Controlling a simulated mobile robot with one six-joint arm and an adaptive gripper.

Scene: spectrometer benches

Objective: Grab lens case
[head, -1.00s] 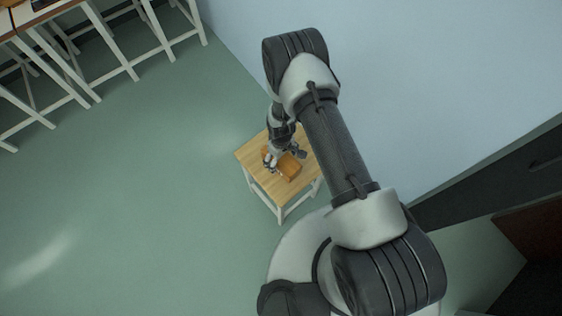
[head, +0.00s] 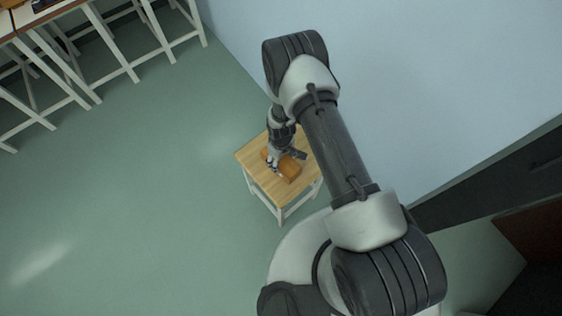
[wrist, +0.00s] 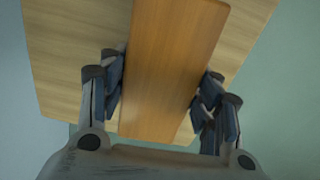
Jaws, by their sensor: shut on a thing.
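The lens case (head: 290,168) is an orange-brown wooden box on the small wooden table (head: 258,152). In the wrist view the case (wrist: 170,60) runs up the middle of the picture, between the two fingers. My gripper (wrist: 160,100) is shut on it, with one finger against each long side. In the head view my gripper (head: 275,166) is small and sits over the left end of the case, partly covering it. I cannot tell whether the case is lifted off the tabletop.
The small table has white legs and stands beside the pale blue wall (head: 430,70). White-framed benches (head: 95,50) stand at the upper left. The green floor (head: 130,190) between them is clear. A dark panel (head: 470,185) is at the right.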

